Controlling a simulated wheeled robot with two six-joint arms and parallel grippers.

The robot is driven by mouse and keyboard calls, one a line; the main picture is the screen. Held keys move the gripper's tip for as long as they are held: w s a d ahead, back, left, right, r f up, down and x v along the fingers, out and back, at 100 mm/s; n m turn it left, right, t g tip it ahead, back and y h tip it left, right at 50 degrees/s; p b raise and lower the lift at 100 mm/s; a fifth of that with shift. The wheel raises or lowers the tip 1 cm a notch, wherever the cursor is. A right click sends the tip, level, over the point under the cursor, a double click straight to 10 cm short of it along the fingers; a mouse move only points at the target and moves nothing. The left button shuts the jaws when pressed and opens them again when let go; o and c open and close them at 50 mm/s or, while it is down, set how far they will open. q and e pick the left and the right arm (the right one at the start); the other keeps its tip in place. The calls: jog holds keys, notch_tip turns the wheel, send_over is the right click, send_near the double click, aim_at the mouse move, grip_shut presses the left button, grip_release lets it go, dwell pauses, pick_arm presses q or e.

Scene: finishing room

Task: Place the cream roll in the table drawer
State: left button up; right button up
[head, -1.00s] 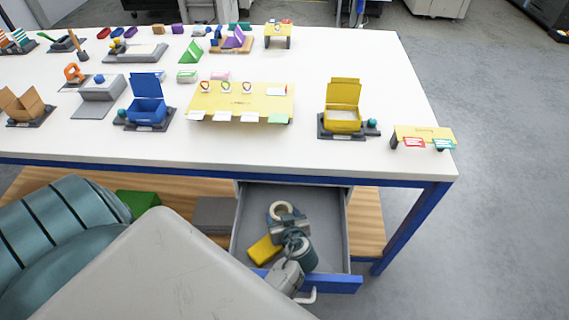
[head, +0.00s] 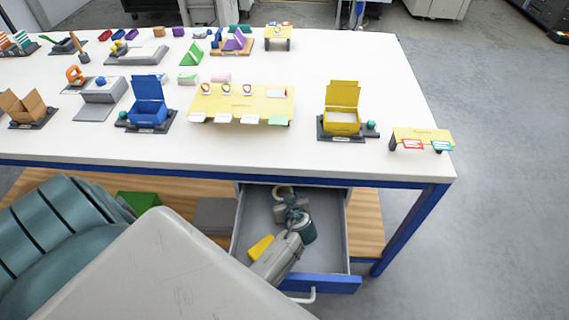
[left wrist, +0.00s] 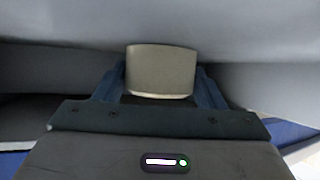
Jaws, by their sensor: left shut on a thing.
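My left gripper (head: 291,204) is shut on the roll. In the left wrist view the roll (left wrist: 161,71) sits between the two blue fingers (left wrist: 160,88). The gripper and roll are over or inside the drawer, close to its back under the table edge. Whether the roll touches the drawer floor cannot be told. My arm hides part of the drawer's left side. My right gripper is not in view.
A yellow block (head: 261,246) lies in the drawer, partly hidden by my arm. The right part of the drawer is bare. The white table top (head: 240,150) overhangs the drawer's back and carries several small stands and boxes. A wooden shelf (head: 367,222) lies below.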

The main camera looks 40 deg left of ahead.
pick_arm(q)
jog(key=o, duration=0.9)
jog(key=shift+f, duration=0.1)
jog(key=shift+o, duration=0.5)
jog(key=shift+s+d, duration=0.15)
jog(key=shift+d, duration=0.05)
jog(key=b+v, duration=0.2)
jog(key=v, duration=0.4)
jog(key=shift+s+d, duration=0.1)
jog(key=shift+s+d+r, duration=0.15)
jog(key=shift+d+r, duration=0.05)
jog(key=shift+r, duration=0.25)
